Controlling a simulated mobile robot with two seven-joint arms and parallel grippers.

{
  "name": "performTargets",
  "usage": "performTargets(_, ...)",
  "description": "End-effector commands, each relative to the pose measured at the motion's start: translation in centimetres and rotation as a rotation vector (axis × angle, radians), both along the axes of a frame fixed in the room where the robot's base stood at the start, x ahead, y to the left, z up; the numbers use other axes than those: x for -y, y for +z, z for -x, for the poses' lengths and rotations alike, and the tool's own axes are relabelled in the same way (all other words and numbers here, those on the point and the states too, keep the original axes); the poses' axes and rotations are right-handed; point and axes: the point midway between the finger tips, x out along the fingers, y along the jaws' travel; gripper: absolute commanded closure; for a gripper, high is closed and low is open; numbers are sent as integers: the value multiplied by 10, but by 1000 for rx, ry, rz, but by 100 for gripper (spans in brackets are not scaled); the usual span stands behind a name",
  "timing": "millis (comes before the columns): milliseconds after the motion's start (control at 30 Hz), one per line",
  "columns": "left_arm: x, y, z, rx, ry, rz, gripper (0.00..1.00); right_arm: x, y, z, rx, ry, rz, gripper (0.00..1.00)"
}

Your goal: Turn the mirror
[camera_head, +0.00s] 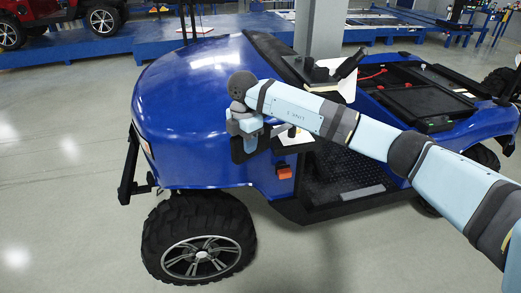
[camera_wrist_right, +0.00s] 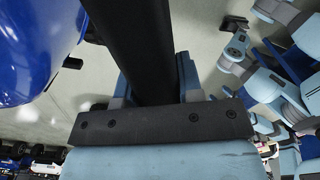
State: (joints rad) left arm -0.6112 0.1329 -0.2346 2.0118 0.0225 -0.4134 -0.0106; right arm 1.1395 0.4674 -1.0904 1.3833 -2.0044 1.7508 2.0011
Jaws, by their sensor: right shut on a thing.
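The black mirror (camera_head: 243,150) is on the near front side of the blue vehicle, mostly covered by my right gripper in the head view. My right gripper (camera_head: 247,128) points down at it, beside the front body panel. In the right wrist view a broad black piece, seemingly part of the mirror (camera_wrist_right: 140,35), runs between the two light-blue fingers of the right gripper (camera_wrist_right: 156,80). The gripper is shut on it. The reflecting face of the mirror cannot be made out. My left gripper cannot be made out in either view.
The blue vehicle (camera_head: 205,85) fills the middle, with its front wheel (camera_head: 203,246) below the gripper. A grey post (camera_head: 318,30) stands behind it. A blue platform (camera_head: 160,42) and a red vehicle (camera_head: 60,18) are farther back. The floor (camera_head: 65,175) at left is clear.

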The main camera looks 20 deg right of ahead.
Motion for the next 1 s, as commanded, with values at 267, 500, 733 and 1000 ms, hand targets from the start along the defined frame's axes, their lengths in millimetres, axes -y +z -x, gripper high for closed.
performTargets(267,0,-2,0,-1,2,2,16,-10,1,-45,2,-236,0,100)
performTargets(500,0,-3,-1,-1,3,4,16,-11,2,-72,2,-378,0,100)
performTargets(733,0,-3,-1,-1,3,5,16,-10,1,-85,2,-450,1,100)
performTargets(1000,1,-3,-1,-2,4,6,16,-9,2,-89,3,-476,0,100)
